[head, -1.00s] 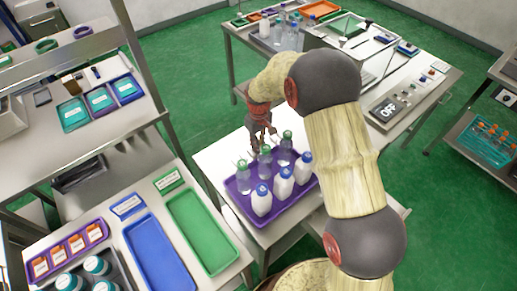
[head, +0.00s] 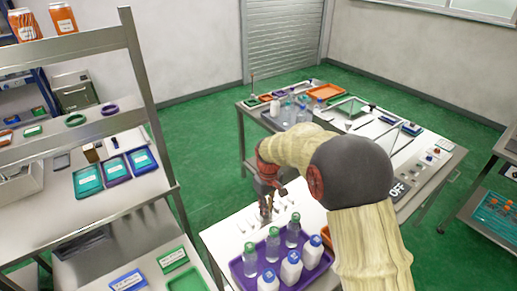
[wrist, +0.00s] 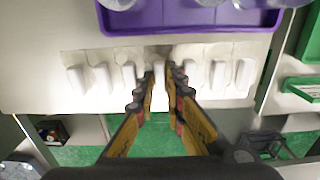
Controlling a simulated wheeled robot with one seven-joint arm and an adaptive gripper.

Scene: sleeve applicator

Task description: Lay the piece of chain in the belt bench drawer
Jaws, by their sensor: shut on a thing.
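I cannot tell whether the row is the piece of chain, or whether the held piece is lifted. I cannot make out the belt bench drawer for certain.
The purple tray (wrist: 165,20) with several bottles (head: 291,268) stands beside the gripper. A second bench (head: 432,150) with trays and tools is behind at the right. A shelf unit (head: 150,190) stands at the left. Green floor lies between them.

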